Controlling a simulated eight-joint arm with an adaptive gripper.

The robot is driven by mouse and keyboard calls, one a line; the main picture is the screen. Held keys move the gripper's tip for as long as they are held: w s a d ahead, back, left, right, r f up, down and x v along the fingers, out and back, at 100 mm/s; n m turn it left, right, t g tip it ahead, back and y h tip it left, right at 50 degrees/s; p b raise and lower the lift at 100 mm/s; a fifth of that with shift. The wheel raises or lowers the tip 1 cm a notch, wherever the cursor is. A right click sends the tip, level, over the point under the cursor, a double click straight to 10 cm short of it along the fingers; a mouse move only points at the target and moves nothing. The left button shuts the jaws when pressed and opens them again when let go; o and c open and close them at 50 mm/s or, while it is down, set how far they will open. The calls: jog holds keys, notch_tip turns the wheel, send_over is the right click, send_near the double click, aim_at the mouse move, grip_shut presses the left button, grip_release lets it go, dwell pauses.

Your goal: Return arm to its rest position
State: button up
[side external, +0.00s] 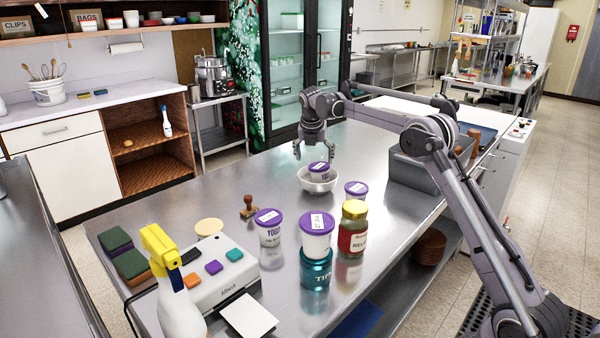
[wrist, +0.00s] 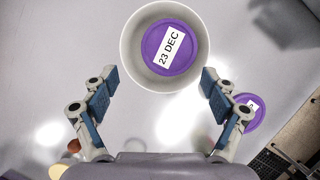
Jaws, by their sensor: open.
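My gripper (side external: 314,152) is above the steel table, just over a white bowl (side external: 306,180). A small tub with a purple lid (side external: 318,166) sits in the bowl. In the wrist view my gripper (wrist: 160,95) has its two fingers wide apart with nothing between the pads. The bowl (wrist: 128,45) lies just beyond the fingertips there. The purple lid (wrist: 170,62) in it carries a "23 DEC" label and lies toward the right side of the bowl. My arm reaches in from the right of the side view.
Another purple-lidded tub (side external: 356,188), a relish jar (side external: 352,228), a yogurt tub (side external: 268,228) and a tub on a teal tin (side external: 316,268) stand nearby. A spray bottle (side external: 178,295) is at the front. A grey bin (side external: 415,175) stands right of the bowl.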

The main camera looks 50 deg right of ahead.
jog(key=v, duration=0.6)
jog(key=s+a+r+m+t, duration=0.1)
jog(key=s+a+r+m, duration=0.3)
jog(key=s+a+m, duration=0.75)
jog(key=s+a+f+m+t+y, duration=0.1)
jog(key=s+a+f+m, duration=0.2)
jog(key=s, duration=0.4)
jog(key=s+a+f+m+t+y, duration=0.1)
jog(key=s+a+f+m, duration=0.2)
jog(key=s+a+m, duration=0.2)
jog(key=s+a+f+m+t+y, duration=0.1)
jog(key=s+a+f+m+y, duration=0.1)
jog(key=s, duration=0.7)
jog(key=a+f+m, duration=0.1)
jog(key=a+m, duration=0.1)
jog(key=shift+s+a+f+m+t, duration=0.3)
jog(key=shift+m+t, duration=0.05)
jog(key=shift+t, duration=0.05)
